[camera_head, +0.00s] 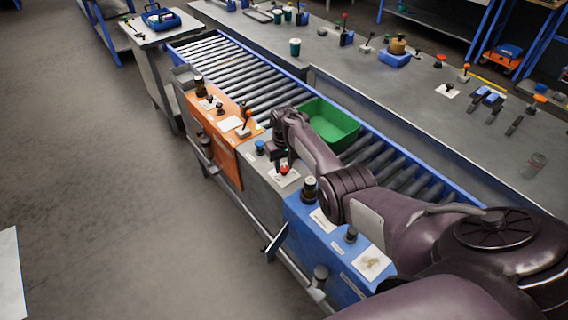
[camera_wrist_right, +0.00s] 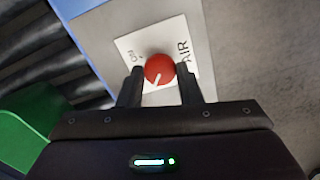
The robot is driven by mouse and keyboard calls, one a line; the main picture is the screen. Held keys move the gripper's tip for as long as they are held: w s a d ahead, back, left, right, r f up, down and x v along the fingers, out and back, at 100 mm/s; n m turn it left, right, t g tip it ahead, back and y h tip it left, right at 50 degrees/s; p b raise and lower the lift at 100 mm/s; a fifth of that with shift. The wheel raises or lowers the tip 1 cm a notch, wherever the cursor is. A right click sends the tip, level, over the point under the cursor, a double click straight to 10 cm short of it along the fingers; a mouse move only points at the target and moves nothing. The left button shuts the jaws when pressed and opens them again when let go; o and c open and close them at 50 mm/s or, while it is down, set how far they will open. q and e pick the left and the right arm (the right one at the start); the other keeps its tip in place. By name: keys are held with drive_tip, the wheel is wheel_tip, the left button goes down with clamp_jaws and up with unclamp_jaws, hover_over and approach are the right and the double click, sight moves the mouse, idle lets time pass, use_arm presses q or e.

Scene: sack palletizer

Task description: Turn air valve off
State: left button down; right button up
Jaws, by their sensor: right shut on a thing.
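The air valve is a red round knob (camera_wrist_right: 159,69) with a white pointer line, on a white label plate (camera_wrist_right: 128,46) marked "AIR" in the right wrist view. In the head view the red knob (camera_head: 284,168) shows on the grey panel between the orange and blue boxes. My right gripper (camera_wrist_right: 158,78) has one finger on each side of the knob and is shut on it. In the head view my right gripper (camera_head: 277,153) reaches down at the panel, its fingertips partly hidden. My left gripper is not in view.
The orange box (camera_head: 226,143) and blue box (camera_head: 325,245) carry other knobs beside the grey panel. Behind them is a roller conveyor (camera_head: 225,68) with a green bin (camera_head: 329,123). A long grey bench (camera_head: 340,75) holds several small items.

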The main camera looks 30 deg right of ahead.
sight(284, 167)
drive_tip(key=shift+r+n, duration=0.1)
drive_tip(key=shift+n, duration=0.9)
drive_tip(key=o, duration=1)
drive_tip(key=shift+r, duration=0.4)
wheel_tip(284, 167, up, 7)
drive_tip(key=shift+f+p, duration=0.1)
drive_tip(key=shift+p, duration=0.3)
